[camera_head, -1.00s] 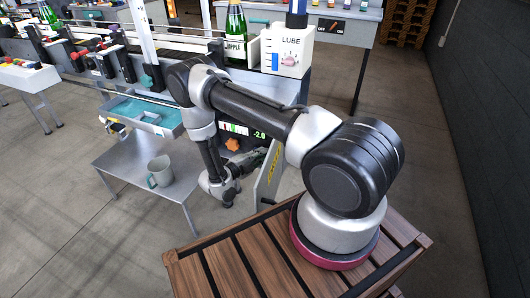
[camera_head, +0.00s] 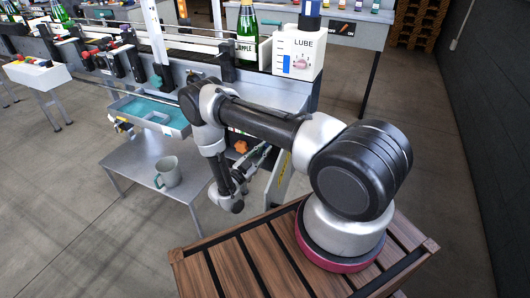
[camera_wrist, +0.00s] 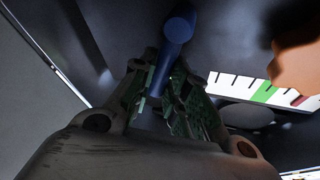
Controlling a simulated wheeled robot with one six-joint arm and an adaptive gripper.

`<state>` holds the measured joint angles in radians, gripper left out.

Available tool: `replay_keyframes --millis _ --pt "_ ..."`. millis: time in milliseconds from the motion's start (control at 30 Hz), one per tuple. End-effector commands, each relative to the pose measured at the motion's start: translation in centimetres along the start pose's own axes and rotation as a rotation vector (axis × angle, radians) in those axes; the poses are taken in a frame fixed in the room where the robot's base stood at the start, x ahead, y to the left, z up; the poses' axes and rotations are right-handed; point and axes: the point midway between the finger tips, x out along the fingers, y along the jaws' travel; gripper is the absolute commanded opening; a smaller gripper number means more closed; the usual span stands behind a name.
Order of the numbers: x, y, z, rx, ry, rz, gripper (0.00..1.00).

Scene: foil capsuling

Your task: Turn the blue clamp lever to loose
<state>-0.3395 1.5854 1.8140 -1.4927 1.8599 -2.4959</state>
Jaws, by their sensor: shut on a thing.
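The blue clamp lever (camera_wrist: 178,32) shows in the wrist view as a blue rod with a rounded end, running down between my fingers. My gripper (camera_wrist: 165,88) is shut on the lever, its green-padded fingers on either side of it. The lower part of the lever is hidden between the fingers. In the head view my gripper (camera_head: 262,156) is low at the front of the machine, and the lever cannot be made out there.
An orange knob (camera_wrist: 297,62) is close to the right of my gripper, beside a white scale (camera_wrist: 240,88) with a green band. A LUBE box (camera_head: 298,55) stands above.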

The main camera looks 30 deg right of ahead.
Motion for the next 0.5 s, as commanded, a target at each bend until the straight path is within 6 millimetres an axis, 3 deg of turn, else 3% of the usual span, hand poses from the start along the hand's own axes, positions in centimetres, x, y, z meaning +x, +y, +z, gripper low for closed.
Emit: replay_keyframes --millis 500 --pt "-0.30 -0.68 0.17 -0.184 0.035 -0.079 0.00"
